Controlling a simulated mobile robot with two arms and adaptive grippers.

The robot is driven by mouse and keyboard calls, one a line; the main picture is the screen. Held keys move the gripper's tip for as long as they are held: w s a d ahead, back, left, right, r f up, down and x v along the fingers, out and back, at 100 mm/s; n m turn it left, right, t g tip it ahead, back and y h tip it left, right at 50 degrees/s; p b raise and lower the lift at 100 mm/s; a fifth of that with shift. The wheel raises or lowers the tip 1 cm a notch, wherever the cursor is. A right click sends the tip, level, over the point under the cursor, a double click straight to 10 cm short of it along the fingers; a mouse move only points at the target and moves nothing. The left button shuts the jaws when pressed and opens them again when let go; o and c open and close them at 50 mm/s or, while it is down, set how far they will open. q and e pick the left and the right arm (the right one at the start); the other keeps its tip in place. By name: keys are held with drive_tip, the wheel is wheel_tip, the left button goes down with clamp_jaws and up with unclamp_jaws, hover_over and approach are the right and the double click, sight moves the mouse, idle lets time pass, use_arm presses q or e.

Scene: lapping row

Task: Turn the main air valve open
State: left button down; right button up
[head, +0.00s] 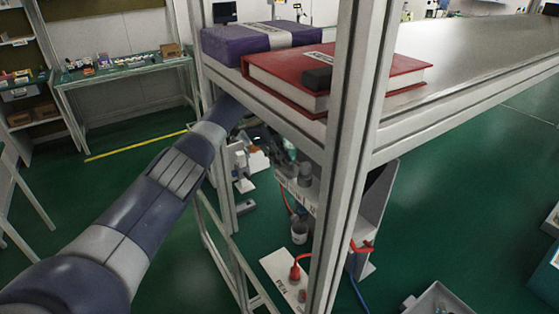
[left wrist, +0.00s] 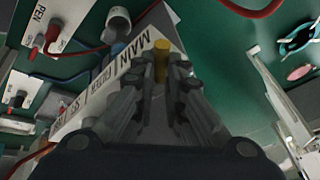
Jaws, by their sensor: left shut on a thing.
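A white panel (left wrist: 100,95) has a row of printed labels, one reading MAIN (left wrist: 139,51). A short brass-yellow valve part (left wrist: 161,60) stands beside that label in the left wrist view. My left gripper (left wrist: 161,75) is shut on this yellow part, with one finger on each side; the fingers hide its lower end. In the head view my left arm reaches in under the shelf, and the labelled panel (head: 303,196) shows behind the frame post. The valve's turn position is hard to tell. My right gripper is in neither view.
A metal bench frame post (head: 349,130) and shelf stand close to my left arm. A red binder (head: 335,75) and a purple box (head: 258,40) lie on top. Below, a plate marked PEN (head: 283,275) carries a red fitting (head: 295,272). Red and blue hoses run nearby.

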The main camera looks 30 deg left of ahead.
use_arm(q)
drive_tip(key=c, duration=1.7)
unclamp_jaws()
drive_tip(key=shift+o, duration=0.2)
